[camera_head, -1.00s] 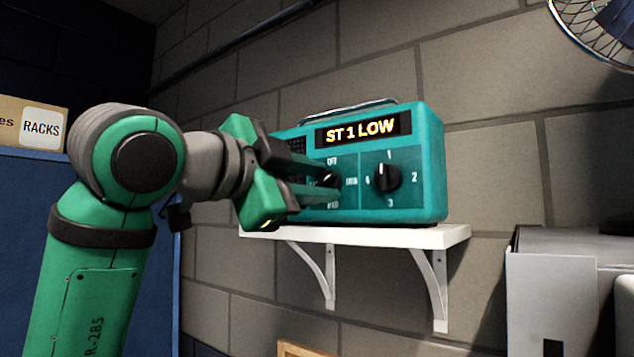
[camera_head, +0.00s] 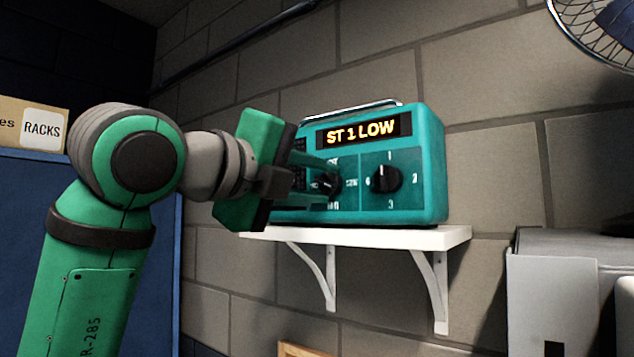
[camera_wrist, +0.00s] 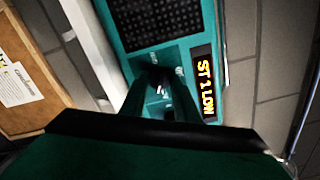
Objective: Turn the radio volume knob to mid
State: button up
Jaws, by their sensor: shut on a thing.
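The teal radio (camera_head: 430,170) stands on a white wall shelf (camera_head: 420,238), and its display (camera_head: 362,130) reads "ST 1 LOW". The left knob (camera_head: 330,184) is black, and the labels around it are partly hidden by my fingers. My gripper (camera_head: 324,182) comes in from the left and is shut on this knob, one finger above it and one below. In the wrist view the knob (camera_wrist: 156,79) shows between the fingers, and the display (camera_wrist: 204,87) appears sideways. The right knob (camera_head: 385,179), marked 1 to 4, has its pointer up at 1.
A fan (camera_head: 600,30) is at the top right. A grey box-like object (camera_head: 555,290) stands at the lower right. A board with a "RACKS" label (camera_head: 42,129) is at the left. The wall right of the radio is bare.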

jog(key=m, duration=0.6)
jog(key=shift+d+m, duration=0.15)
jog(key=shift+m, duration=0.15)
jog(key=m, duration=0.6)
jog(key=shift+f, duration=0.1)
dwell(0.3)
jog(key=o, duration=1)
jog(key=shift+o, duration=0.2)
jog(key=shift+s+a, duration=0.1)
jog(key=shift+a, duration=0.1)
jog(key=v, duration=1)
jog(key=shift+s, duration=0.3)
